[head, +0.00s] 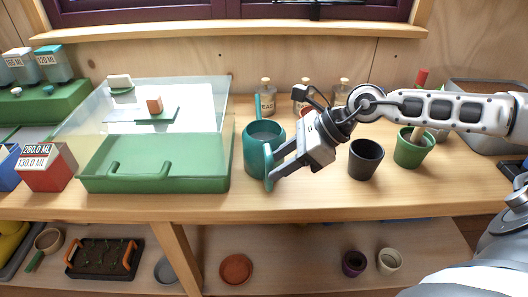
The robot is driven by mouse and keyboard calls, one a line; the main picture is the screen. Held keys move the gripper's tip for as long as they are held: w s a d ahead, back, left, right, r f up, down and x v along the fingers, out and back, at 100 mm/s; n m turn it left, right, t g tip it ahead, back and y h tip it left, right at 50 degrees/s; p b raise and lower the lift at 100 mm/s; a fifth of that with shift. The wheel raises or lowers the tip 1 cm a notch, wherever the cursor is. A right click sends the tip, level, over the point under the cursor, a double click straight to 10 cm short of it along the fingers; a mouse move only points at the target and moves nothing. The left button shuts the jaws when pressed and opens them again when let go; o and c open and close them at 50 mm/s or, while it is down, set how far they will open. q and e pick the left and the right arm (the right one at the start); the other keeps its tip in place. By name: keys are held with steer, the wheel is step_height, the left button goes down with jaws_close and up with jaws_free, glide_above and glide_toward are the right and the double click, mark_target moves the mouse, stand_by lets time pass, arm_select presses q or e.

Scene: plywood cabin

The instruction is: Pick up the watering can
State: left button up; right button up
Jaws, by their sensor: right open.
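The teal watering can (254,161) stands upright on the wooden bench near its middle. Its opening faces up, and a thin spout (258,104) rises at its back. Its upright handle (268,168) is on the front right side. My right gripper (274,168) reaches in from the right with its fingers at the handle. It is open, and the can still rests on the bench. I cannot tell whether the fingers touch the handle. My left gripper is not in view.
A clear-lidded green box (155,184) stands left of the can. A black pot (366,160) and a green pot (411,150) stand to the right, below my right arm. Small labelled bottles (266,95) stand behind. A lower shelf (300,255) holds pots and a tray.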

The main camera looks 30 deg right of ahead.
steer(key=shift+p+x, duration=0.4)
steer(key=shift+x, duration=2.3)
jaws_close()
steer(key=shift+w+r, duration=0.1)
steer(key=shift+r, duration=0.05)
